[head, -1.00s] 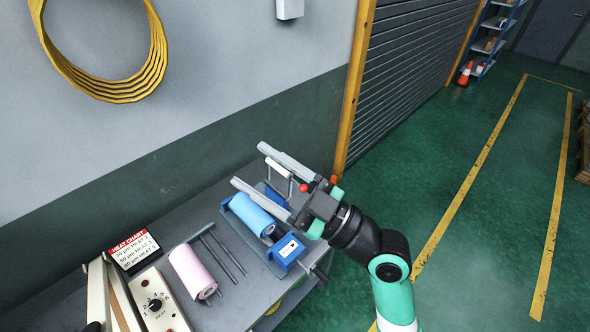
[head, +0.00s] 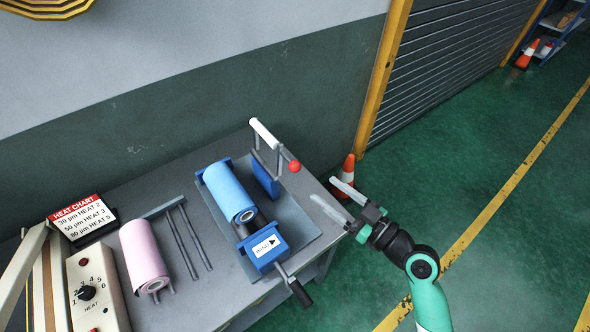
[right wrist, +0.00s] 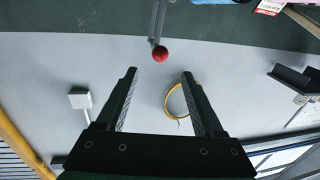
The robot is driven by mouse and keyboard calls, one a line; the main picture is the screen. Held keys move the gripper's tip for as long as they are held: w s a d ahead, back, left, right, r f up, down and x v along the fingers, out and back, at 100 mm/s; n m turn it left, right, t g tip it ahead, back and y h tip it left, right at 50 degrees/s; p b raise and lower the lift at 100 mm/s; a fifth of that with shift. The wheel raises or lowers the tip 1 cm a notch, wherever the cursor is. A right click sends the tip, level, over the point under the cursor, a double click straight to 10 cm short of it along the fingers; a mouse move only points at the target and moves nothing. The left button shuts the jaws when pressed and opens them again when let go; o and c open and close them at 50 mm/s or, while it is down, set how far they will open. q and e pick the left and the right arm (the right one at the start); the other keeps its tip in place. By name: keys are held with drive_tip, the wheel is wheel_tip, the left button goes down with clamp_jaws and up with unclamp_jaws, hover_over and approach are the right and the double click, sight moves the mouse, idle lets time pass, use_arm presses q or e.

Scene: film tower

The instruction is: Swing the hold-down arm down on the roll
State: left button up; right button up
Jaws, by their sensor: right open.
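The hold-down arm (head: 272,150) stands raised above its blue mount (head: 266,177), with a white roller on top and a red ball knob (head: 294,166). The knob also shows in the right wrist view (right wrist: 160,54), beyond my fingertips and between their lines. A blue roll (head: 229,191) lies in the winder beside the mount. My right gripper (head: 336,197) is open and empty, to the right of the knob and apart from it, near the bench's right edge. My left gripper is not in view.
A blue winder block (head: 263,248) with a crank handle (head: 300,292) is at the front of the winder. A pink roll (head: 145,256), a heat dial box (head: 90,290) and a heat chart (head: 84,216) are at the left. A cone (head: 346,172) stands behind my right gripper.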

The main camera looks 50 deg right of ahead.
sight(299, 169)
drive_tip(key=w, duration=1.1)
drive_tip(key=shift+w+r+p, duration=0.1)
drive_tip(key=shift+w+p, duration=0.2)
drive_tip(key=shift+w, duration=0.1)
clamp_jaws()
idle(0.8)
